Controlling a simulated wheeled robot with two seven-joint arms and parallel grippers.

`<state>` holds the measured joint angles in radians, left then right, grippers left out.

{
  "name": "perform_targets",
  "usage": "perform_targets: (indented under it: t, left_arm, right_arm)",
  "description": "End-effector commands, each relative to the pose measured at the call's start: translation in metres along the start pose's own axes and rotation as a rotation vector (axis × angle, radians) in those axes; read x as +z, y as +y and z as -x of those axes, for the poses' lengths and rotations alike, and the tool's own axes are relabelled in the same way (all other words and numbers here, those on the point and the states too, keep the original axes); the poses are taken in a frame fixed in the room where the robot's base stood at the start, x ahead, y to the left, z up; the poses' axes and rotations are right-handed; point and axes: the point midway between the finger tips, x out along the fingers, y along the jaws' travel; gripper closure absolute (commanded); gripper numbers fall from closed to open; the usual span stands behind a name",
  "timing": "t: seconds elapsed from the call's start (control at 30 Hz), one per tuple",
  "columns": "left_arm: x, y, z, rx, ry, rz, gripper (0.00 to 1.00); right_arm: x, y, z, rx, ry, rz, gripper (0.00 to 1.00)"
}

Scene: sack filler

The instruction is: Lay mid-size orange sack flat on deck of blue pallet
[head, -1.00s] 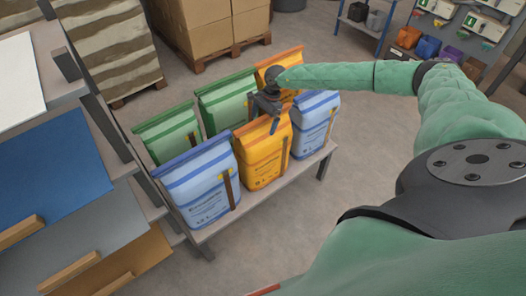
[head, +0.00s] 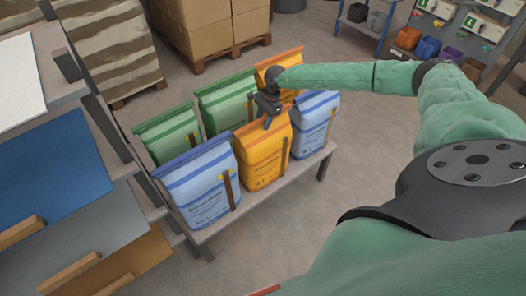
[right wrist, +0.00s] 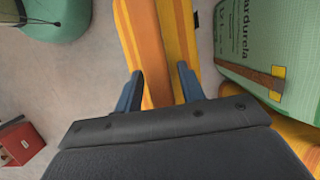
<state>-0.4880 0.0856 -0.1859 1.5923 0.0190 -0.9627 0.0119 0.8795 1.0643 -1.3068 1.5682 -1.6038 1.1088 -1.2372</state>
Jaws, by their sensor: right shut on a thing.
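Two orange sacks stand upright on a low bench (head: 262,205) in the head view. The front orange sack (head: 262,160) is between two blue sacks; the back orange sack (head: 290,55) is partly hidden by my right arm. My right gripper (head: 268,122) is at the top edge of the front orange sack and is shut on it. In the right wrist view the fingers (right wrist: 158,88) sit on either side of the striped orange sack top (right wrist: 158,45). The sack still stands among the others. My left gripper is not in view. I cannot make out a blue pallet.
Blue sacks (head: 200,185) (head: 316,120) flank the held sack closely, with green sacks (head: 168,135) (head: 226,97) behind. A rack with a blue sheet (head: 55,165) stands at the left. Cartons on a wooden pallet (head: 225,50) are behind. Floor right of the bench is clear.

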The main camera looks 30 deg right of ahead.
Motion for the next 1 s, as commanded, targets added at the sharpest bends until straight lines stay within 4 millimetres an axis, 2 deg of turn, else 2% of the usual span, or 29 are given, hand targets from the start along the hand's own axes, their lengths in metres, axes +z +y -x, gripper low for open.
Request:
perform_targets:
  t: [0.53,1.0]
  left_arm:
    - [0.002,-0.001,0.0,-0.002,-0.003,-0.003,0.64]
    - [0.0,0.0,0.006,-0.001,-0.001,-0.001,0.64]
  right_arm:
    - [0.0,0.001,0.0,0.002,0.0,0.0,1.0]
    - [0.0,0.001,0.023,0.001,0.001,0.0,1.0]
